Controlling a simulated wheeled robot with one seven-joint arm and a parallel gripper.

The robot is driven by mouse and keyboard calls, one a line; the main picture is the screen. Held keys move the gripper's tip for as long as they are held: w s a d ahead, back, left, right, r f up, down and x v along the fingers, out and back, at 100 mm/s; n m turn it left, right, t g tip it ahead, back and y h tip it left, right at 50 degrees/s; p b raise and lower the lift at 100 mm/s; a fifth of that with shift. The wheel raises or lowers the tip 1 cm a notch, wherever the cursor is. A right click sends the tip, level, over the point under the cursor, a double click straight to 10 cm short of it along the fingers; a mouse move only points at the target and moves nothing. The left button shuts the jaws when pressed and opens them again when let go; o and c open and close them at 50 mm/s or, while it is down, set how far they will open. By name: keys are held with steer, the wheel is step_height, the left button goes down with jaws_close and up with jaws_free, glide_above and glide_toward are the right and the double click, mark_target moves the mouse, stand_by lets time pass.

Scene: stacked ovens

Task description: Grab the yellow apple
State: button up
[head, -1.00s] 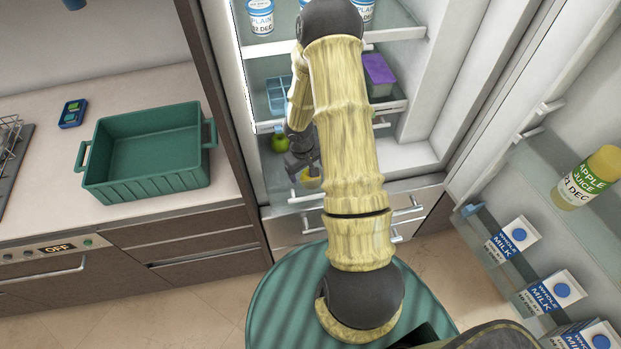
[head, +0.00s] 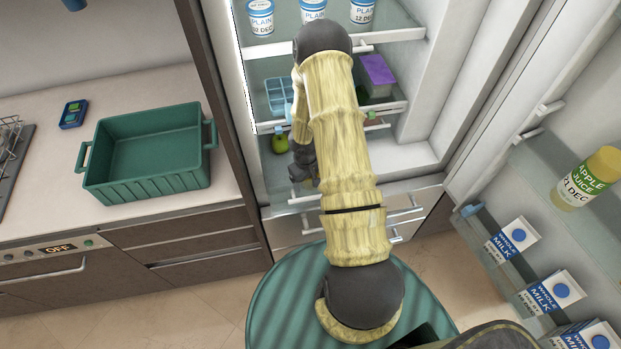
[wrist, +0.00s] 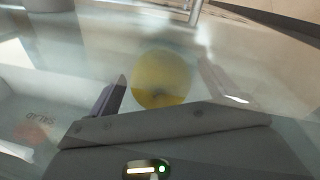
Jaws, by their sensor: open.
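The yellow apple (wrist: 162,80) shows in the wrist view, in front of and between my gripper's spread fingers. My gripper (wrist: 165,92) is open with nothing clamped in it. The view there is hazy, as if through glass, and I cannot tell whether the fingers touch the apple. In the head view my gripper (head: 308,172) is partly hidden by my arm, low inside the open fridge. The apple is hidden there.
A green round item (head: 280,144) lies left of my gripper. A fridge shelf (head: 395,104) with a purple-lidded box (head: 378,70) is above. The fridge door holds milk cartons (head: 512,236) and juice (head: 588,178). A green crate (head: 150,183) stands on the left counter.

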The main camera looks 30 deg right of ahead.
stand_by(0.4)
steer(key=c, duration=1.1)
steer(key=shift+c, duration=0.2)
steer(key=shift+r, duration=0.15)
step_height(320, 180, up, 10)
steer(key=shift+f+p, duration=0.1)
steer(key=shift+p, duration=0.45)
